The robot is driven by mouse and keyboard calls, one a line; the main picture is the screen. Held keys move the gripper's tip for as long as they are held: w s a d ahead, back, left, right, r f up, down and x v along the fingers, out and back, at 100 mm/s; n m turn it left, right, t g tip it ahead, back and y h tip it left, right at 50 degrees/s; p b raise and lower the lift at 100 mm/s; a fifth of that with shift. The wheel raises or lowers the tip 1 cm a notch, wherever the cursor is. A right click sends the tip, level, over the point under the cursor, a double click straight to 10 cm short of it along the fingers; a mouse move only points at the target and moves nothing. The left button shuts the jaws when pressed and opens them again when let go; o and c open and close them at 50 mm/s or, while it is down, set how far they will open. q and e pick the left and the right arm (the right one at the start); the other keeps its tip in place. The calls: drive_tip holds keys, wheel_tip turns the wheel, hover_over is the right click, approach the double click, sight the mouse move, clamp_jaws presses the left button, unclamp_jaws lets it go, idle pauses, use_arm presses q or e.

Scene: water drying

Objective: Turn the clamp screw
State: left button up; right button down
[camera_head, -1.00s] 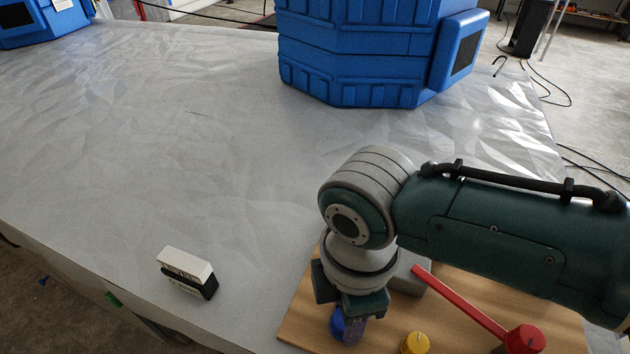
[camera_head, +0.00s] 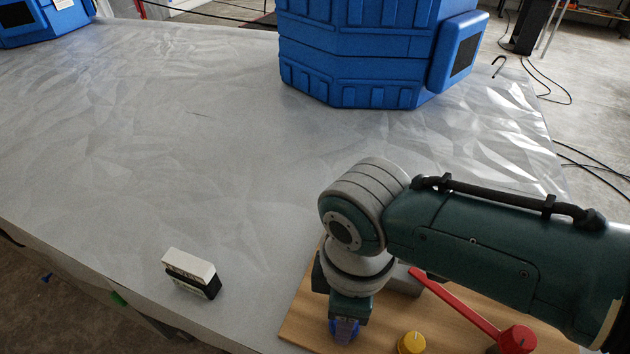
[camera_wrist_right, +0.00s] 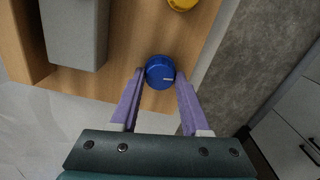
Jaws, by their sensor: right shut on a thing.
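A round blue knob (camera_head: 346,329) with a white line on its top stands near the front edge of a wooden board (camera_head: 300,318). My right gripper (camera_wrist_right: 161,76) points down at it and is shut on it, one purple finger on each side. The knob (camera_wrist_right: 158,72) shows clearly between the fingertips in the right wrist view, its line pointing right. In the head view my gripper hides much of the knob. No part is marked as a clamp screw. My left gripper is not in view.
A yellow knob (camera_head: 411,343) and a red knob with a long red lever (camera_head: 455,295) are right of my gripper. A grey block (camera_wrist_right: 75,35) sits on the board. A black-and-white box (camera_head: 190,272) lies left; a large blue case (camera_head: 370,55) stands behind. The table between is clear.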

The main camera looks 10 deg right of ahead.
drive_tip(key=shift+c, duration=1.9)
unclamp_jaws()
wheel_tip(320, 180, up, 10)
drive_tip(key=p, duration=0.3)
drive_tip(key=shift+a, duration=0.1)
